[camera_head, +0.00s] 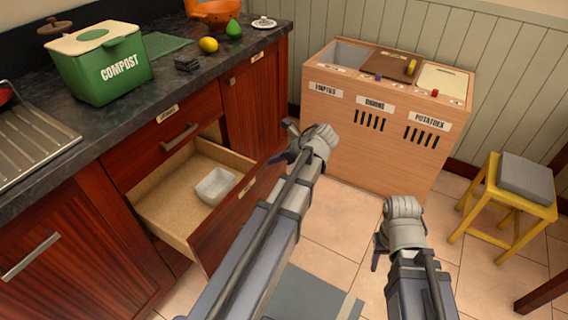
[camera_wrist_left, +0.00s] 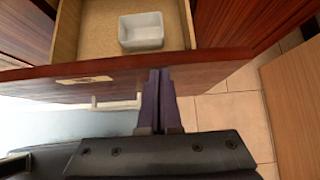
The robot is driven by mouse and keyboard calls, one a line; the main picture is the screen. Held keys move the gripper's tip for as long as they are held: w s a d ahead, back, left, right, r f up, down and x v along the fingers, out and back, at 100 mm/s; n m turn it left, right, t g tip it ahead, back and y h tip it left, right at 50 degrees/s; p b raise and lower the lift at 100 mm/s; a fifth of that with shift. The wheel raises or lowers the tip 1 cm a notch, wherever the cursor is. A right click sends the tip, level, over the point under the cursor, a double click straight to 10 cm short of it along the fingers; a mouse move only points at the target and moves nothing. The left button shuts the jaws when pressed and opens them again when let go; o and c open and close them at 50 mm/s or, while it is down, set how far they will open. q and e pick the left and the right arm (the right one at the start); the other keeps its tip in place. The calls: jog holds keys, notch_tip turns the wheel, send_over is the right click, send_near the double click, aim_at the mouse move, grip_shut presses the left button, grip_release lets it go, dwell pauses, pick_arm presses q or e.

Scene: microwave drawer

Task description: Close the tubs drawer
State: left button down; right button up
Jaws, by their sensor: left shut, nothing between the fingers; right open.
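The tubs drawer (camera_head: 160,205) is pulled out below a shut drawer in the dark red wooden cabinet. A white tub (camera_head: 214,186) lies inside it; the tub also shows in the left wrist view (camera_wrist_left: 141,31). In the left wrist view the drawer's front panel (camera_wrist_left: 60,80) carries a label and a pale handle (camera_wrist_left: 117,104). My left gripper (camera_head: 286,139) is at the right end of the front panel. Its fingers (camera_wrist_left: 160,76) are shut and empty, close to the panel's outer side; I cannot tell whether they touch it. My right gripper (camera_head: 378,252) is open, off to the right, holding nothing.
A wooden bin unit (camera_head: 345,140) stands behind my arms, and a yellow stool (camera_head: 480,210) with a grey cushion is at the right. The counter (camera_head: 130,125) holds a green compost bin (camera_head: 105,65), fruit and an orange colander. Tiled floor (camera_head: 340,240) is open between my arms and the bin unit.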

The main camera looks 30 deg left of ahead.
pick_arm(q)
jog(key=w+a, duration=0.2)
jog(key=a, duration=2.1)
jog(key=shift+a, duration=0.4)
jog(key=shift+s, duration=0.1)
jog(key=d+f+p+v, duration=0.2)
jog(key=p+v, duration=0.5)
jog(key=v, duration=0.5)
jog(key=shift+d+r, duration=0.25)
jog(key=shift+d, duration=0.05)
